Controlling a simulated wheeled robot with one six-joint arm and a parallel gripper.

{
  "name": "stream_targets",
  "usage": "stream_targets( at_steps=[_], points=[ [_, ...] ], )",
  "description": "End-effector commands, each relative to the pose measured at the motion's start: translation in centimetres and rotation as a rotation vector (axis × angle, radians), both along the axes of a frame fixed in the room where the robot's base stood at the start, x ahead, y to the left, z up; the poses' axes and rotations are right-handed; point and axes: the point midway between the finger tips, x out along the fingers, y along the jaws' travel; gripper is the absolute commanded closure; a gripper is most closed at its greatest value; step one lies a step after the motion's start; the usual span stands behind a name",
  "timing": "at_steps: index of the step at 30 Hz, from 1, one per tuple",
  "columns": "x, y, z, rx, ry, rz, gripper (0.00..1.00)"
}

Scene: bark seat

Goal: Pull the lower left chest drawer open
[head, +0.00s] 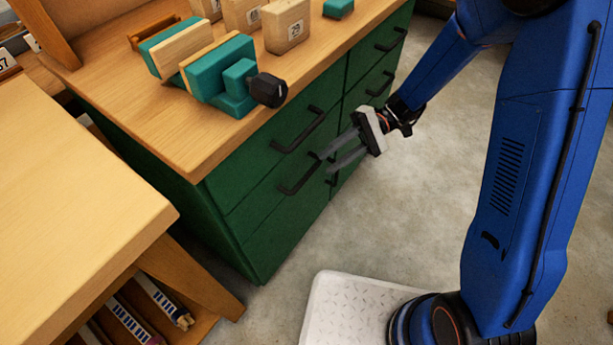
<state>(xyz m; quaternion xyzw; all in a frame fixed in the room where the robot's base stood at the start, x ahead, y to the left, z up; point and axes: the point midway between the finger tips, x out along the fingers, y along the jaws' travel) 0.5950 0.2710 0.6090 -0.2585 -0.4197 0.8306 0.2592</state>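The green chest (200,215) stands under a wooden top, with two columns of drawers and black bar handles. The lower left drawer (268,215) looks shut, its front in line with the drawer above. Its black handle (298,180) runs slantwise near the drawer's upper part. My gripper (325,163) is in front of the left column, its two grey fingers pointing left toward the right end of that handle. The fingers are apart, with a gap between them. One fingertip overlaps the handle's end in the picture; I cannot tell whether they touch.
A teal vise (220,75) with a black knob and several wooden blocks (287,25) sit on the chest top. A wooden table (70,200) stands at the lower left, close to the chest. The concrete floor (425,200) right of the chest is clear.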

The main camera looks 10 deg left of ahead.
Motion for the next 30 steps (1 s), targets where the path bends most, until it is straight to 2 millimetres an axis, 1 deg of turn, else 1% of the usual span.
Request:
stream_targets(
  at_steps=[1,6,13,19,29,30],
  points=[
    [-0.8,0.6,-0.2,-0.001,0.0,0.004,0.71],
    [-3.0,2.5,-0.8,-0.001,0.0,0.004,0.71],
    [-5.3,4.6,-1.5,0.0,-0.001,0.003,0.71],
    [-6.3,5.5,-1.8,0.0,-0.001,0.002,0.71],
    [-6.4,5.7,-1.9,0.0,-0.001,0.001,0.71],
    [-6.4,5.7,-1.8,0.0,-0.001,0.001,0.78]
  ],
)
